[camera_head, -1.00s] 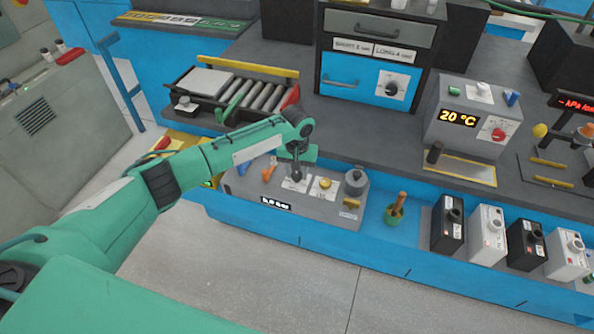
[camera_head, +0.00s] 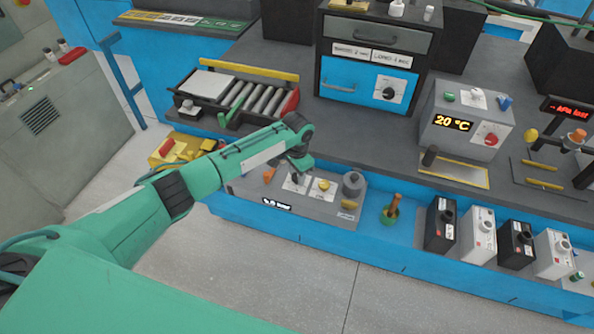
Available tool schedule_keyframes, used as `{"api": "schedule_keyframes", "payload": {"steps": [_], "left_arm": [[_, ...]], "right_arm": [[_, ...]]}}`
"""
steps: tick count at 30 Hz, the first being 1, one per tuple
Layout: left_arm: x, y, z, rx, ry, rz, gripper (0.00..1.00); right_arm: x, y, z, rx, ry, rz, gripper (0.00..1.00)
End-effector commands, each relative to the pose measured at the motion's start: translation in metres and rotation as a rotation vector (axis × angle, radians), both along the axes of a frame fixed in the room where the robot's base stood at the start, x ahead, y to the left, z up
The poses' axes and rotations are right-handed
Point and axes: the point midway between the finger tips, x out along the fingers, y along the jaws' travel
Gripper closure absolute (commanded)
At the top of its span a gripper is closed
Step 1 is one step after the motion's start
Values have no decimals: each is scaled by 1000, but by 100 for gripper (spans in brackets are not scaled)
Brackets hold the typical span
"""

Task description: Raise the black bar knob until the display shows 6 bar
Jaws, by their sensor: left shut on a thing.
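The grey panel box (camera_head: 320,206) with the knobs stands at the front edge of the bench, in the middle of the head view. My left gripper (camera_head: 297,179) points down over the box and is shut on the black bar knob, which it mostly hides. A small display (camera_head: 276,204) on the box's front shows white characters ending in what looks like "bar"; the number is too blurred to read. An orange lever (camera_head: 269,175) is left of the gripper, and a yellow knob (camera_head: 324,185) is right of it. My right gripper is not in view.
A dark grey cylinder (camera_head: 352,184) stands on the box's right end. A green pot with a brown handle (camera_head: 391,211) and several black and white batteries (camera_head: 441,225) are to the right. A roller conveyor (camera_head: 245,97) lies behind my left arm. A 20 °C unit (camera_head: 465,122) stands at right.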

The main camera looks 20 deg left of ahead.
Motion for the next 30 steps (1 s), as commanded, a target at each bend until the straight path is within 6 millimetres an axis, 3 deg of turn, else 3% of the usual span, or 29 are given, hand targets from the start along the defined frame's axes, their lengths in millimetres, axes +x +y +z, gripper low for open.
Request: {"api": "schedule_keyframes", "payload": {"steps": [12,30], "left_arm": [[1,0,1,-1,-2,-225,89],[1,0,1,-1,-3,-271,89]], "right_arm": [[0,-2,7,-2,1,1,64],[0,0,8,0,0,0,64]]}}
